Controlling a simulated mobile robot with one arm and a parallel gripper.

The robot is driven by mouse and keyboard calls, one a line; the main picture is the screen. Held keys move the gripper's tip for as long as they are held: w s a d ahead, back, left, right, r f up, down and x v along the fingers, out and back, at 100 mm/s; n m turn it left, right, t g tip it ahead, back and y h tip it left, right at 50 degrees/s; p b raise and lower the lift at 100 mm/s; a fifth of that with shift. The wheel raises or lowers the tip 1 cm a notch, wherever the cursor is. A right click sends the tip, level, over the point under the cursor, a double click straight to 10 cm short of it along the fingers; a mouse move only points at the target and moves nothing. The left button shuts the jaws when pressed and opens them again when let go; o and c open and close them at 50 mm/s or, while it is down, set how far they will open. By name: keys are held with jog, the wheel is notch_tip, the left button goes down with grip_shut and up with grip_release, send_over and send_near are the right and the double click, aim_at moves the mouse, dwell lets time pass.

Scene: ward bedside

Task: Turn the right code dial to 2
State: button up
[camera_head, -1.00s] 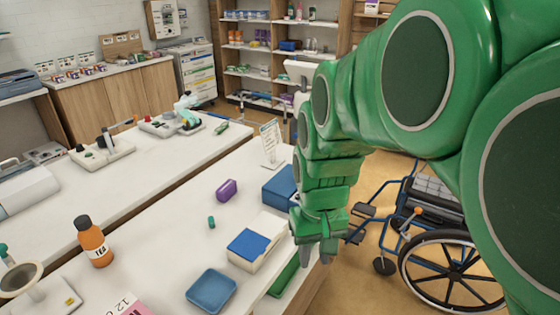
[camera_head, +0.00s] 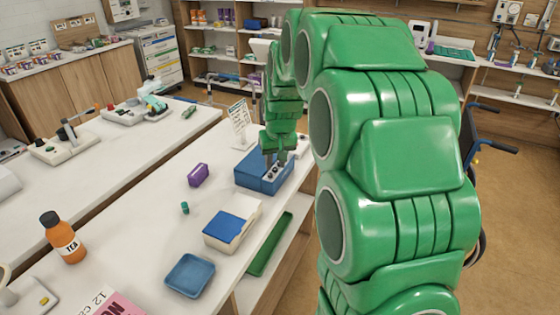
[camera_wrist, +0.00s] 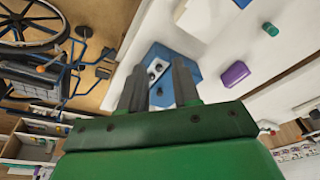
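The blue code box (camera_head: 250,181) stands near the right edge of the white table, with a row of small dark dials (camera_head: 275,170) on a pale panel. The box also shows in the wrist view (camera_wrist: 162,51), with dials (camera_wrist: 155,71) between my fingers. Their numbers are too small to read, and I cannot tell which is the right dial. My gripper (camera_head: 275,158) is just above the box, pointing down. In the wrist view its two grey fingers (camera_wrist: 158,78) are apart with nothing held. I cannot tell whether they touch a dial.
A printed card stand (camera_head: 239,122) is behind the box. A purple case (camera_head: 198,175), a small green item (camera_head: 185,208), a white box with a blue lid (camera_head: 232,221) and a blue tray (camera_head: 190,276) lie nearby. A wheelchair (camera_wrist: 28,52) is on the floor beyond the table edge.

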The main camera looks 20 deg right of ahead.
jog(key=w+d+f+t, duration=0.1)
jog(key=w+d+f, duration=0.25)
jog(key=w, duration=0.35)
jog(key=w+d+f+t, duration=0.1)
jog(key=w+d+f, duration=0.25)
jog(key=w, duration=0.45)
jog(key=shift+h, duration=0.3)
jog(key=shift+x, duration=3.65)
jog(key=shift+s+d, duration=0.15)
jog(key=shift+c, duration=0.2)
grip_shut()
